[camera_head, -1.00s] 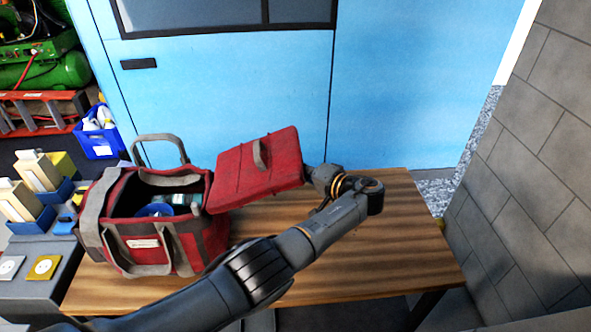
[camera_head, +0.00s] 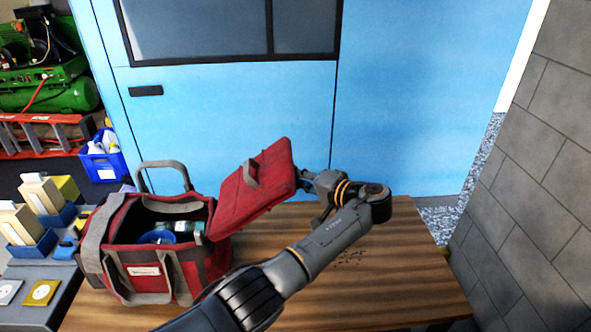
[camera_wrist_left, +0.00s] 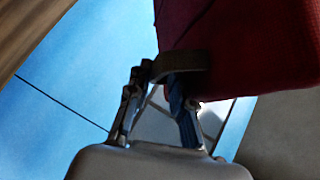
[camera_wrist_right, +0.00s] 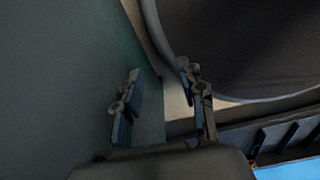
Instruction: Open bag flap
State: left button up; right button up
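The red and grey tool bag (camera_head: 140,275) stands on the wooden table, its top open. Its red flap (camera_head: 258,190), with a grey strap on its face, slants up to the right from the bag's right side. My left gripper (camera_head: 312,180) is at the flap's raised right edge, partly hidden by the flap. In the left wrist view, my left fingers (camera_wrist_left: 158,85) appear closed on a dark tab (camera_wrist_left: 182,63) at the edge of the red flap (camera_wrist_left: 245,50). My right gripper (camera_wrist_right: 158,80) shows only in its wrist view, fingers apart and empty.
A blue roll and other items (camera_head: 160,237) lie inside the bag. A blue cabinet (camera_head: 400,110) stands behind the wooden table (camera_head: 400,285), a grey block wall (camera_head: 530,200) at right. Bins and boxes (camera_head: 40,225) stand at left.

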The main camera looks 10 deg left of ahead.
pick_arm(q)
jog(key=shift+r, duration=1.6)
jog(key=shift+d+r, duration=0.1)
